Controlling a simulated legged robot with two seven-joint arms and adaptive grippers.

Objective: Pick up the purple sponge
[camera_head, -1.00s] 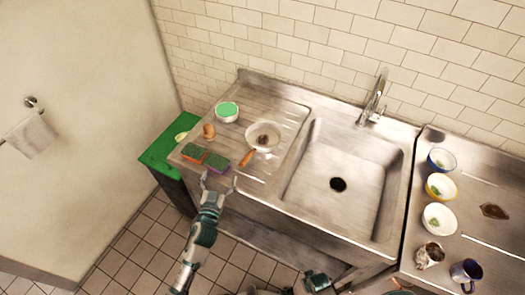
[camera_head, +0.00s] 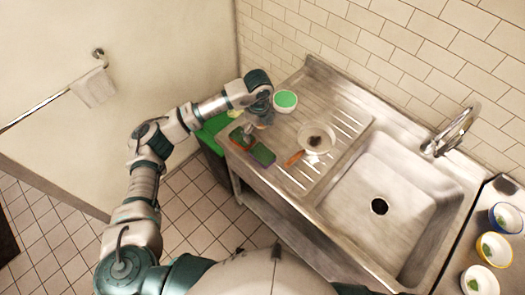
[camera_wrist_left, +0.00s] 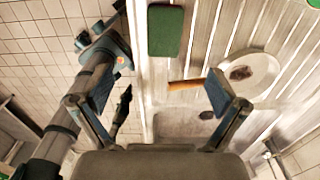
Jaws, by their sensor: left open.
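The purple sponge (camera_head: 262,155) has a dark green scouring top and lies on the steel drainboard near its front left edge. An orange-sided sponge (camera_head: 239,138) with a green top lies beside it, to the left. My left gripper (camera_head: 262,121) is above the drainboard, just behind the sponges; the wrist partly hides it. In the left wrist view, the left gripper (camera_wrist_left: 161,92) is open and empty, its fingers wide apart. A green-topped sponge (camera_wrist_left: 165,31) shows beyond the fingertips; its side colour is hidden there. My right gripper is out of view.
A wooden handle (camera_head: 295,158) and a white bowl (camera_head: 318,137) lie right of the sponges. A green-filled bowl (camera_head: 285,101) stands behind. The sink (camera_head: 395,200) is to the right.

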